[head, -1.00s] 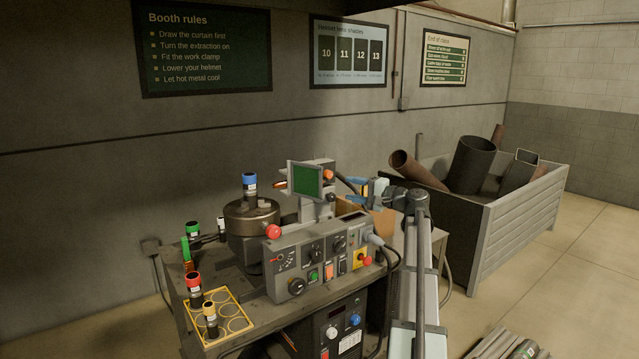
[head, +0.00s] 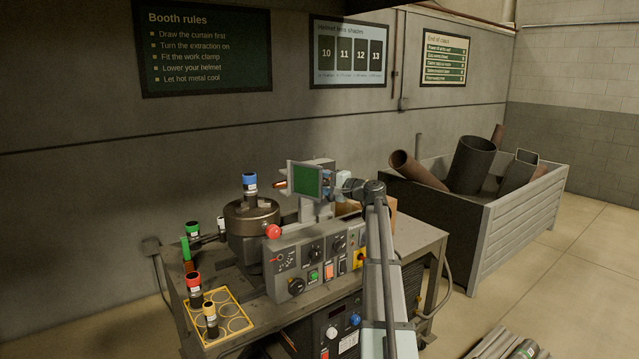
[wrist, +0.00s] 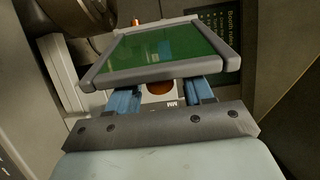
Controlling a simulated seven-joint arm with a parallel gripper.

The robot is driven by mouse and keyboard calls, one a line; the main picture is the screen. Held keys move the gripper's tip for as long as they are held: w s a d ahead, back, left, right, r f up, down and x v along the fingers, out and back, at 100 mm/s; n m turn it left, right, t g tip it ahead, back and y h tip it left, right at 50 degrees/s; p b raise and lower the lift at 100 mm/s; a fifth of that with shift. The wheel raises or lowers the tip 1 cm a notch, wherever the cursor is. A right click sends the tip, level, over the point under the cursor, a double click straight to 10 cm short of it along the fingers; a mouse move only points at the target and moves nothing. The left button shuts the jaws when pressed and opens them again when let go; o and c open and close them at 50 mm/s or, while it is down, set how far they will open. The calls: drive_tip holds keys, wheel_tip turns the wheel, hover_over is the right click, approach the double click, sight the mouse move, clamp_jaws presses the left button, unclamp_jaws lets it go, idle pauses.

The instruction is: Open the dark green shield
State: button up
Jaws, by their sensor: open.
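The dark green shield (head: 307,181) is a grey-framed green pane on the machine above the bench, facing the head camera. In the wrist view the shield (wrist: 165,52) lies across the upper middle, close in front of my gripper. My gripper (wrist: 162,98) has two blue fingers, spread apart, with their tips hidden behind the shield's near frame edge. A grey and copper-coloured part of the machine shows between the fingers. In the head view my gripper (head: 328,184) is at the shield's right edge, partly hidden by it. I cannot tell whether it touches the shield.
A grey control panel (head: 318,253) with knobs and a red ball knob (head: 273,232) stands below the shield. A round metal chuck (head: 252,222) carries a blue-topped cylinder (head: 250,183). Several coloured cylinders and a yellow tray (head: 235,338) are at left. A pipe bin (head: 500,225) stands at right.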

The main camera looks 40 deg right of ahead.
drive_tip(key=shift+c, duration=0.4)
clamp_jaws()
idle(0.4)
